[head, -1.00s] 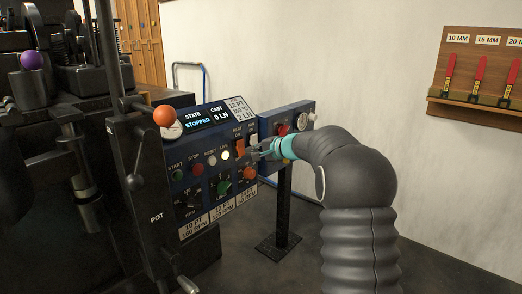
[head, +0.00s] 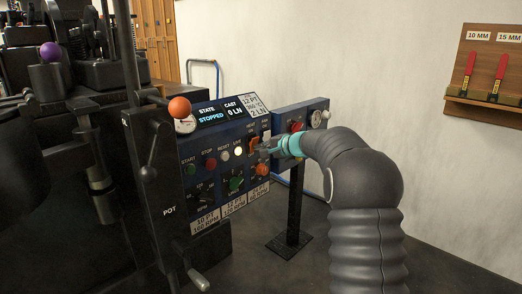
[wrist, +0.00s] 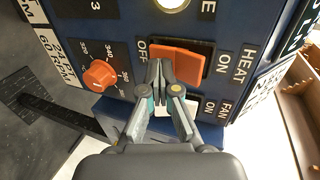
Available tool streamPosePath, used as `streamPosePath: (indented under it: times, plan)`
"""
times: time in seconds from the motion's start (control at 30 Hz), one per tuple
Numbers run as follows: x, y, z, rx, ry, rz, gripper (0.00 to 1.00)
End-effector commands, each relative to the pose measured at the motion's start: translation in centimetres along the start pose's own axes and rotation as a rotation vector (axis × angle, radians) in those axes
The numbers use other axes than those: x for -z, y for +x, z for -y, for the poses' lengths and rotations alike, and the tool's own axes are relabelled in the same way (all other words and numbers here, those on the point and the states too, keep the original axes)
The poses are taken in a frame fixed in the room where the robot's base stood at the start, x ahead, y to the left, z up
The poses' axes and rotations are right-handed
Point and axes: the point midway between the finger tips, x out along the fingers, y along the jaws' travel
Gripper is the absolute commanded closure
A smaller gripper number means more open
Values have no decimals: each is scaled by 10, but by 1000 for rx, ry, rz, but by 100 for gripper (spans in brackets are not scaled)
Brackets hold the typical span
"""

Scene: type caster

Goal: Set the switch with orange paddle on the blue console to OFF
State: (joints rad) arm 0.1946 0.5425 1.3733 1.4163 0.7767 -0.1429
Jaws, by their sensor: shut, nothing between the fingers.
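The blue console (head: 222,170) carries a switch with an orange paddle (wrist: 180,60), marked HEAT. In the wrist view, OFF is printed at the paddle's left end and ON at its right end. The paddle is partly covered by my fingers; its tilt is hard to judge. In the head view the orange paddle (head: 254,141) is small, just beyond my fingertips. My gripper (wrist: 160,72) is shut and empty, its tips over the paddle's lower left edge near OFF. I cannot tell whether they touch it. My gripper also shows in the head view (head: 261,147).
A white FAN switch (wrist: 183,107) lies partly hidden behind my fingers. An orange knob (wrist: 99,74) sits to the left. In the head view, a green button (head: 189,170), a red button (head: 210,164) and a green knob (head: 236,183) share the panel. A second blue box (head: 312,117) stands behind my arm.

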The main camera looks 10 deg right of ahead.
Motion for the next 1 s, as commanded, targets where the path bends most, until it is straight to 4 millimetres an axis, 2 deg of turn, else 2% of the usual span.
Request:
streamPosePath:
  times: [0.43,0.8,1.0]
  plan:
    - [0,-6,16,3,0,0,100]
    - [0,-6,16,1,0,0,100]
    - [3,-20,16,2,-2,-2,100]
